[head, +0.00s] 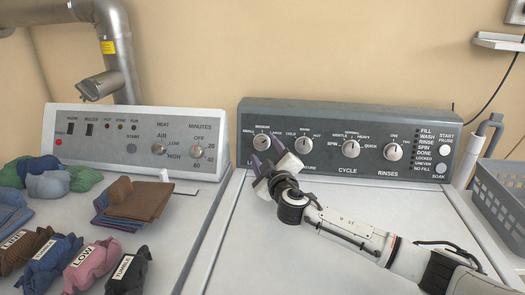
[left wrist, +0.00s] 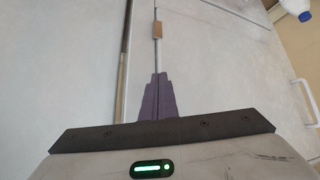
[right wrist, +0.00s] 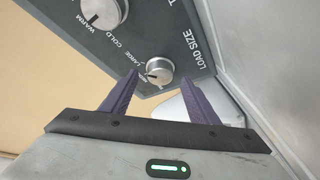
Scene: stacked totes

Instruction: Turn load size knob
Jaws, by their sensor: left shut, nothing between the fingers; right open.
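The load size knob (head: 262,142) is the leftmost round silver knob on the dark washer panel, under the words small, medium and large. In the right wrist view the same knob (right wrist: 159,70) shows near the fingertips, beside the "LOAD SIZE" label. My right gripper (head: 266,153) is open, with its purple fingers close to the knob. In the right wrist view the fingertips show on either side of the knob's near edge; I cannot tell whether they touch it. My left gripper (left wrist: 157,78) is shut and empty, and is out of the head view.
More knobs sit along the panel, including a temperature knob (head: 304,145), a cycle knob (head: 351,149) and a rinses knob (head: 393,152). A second machine's panel (head: 130,140) stands left, with folded cloths (head: 140,200) before it. A grey basket (head: 502,195) is at right.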

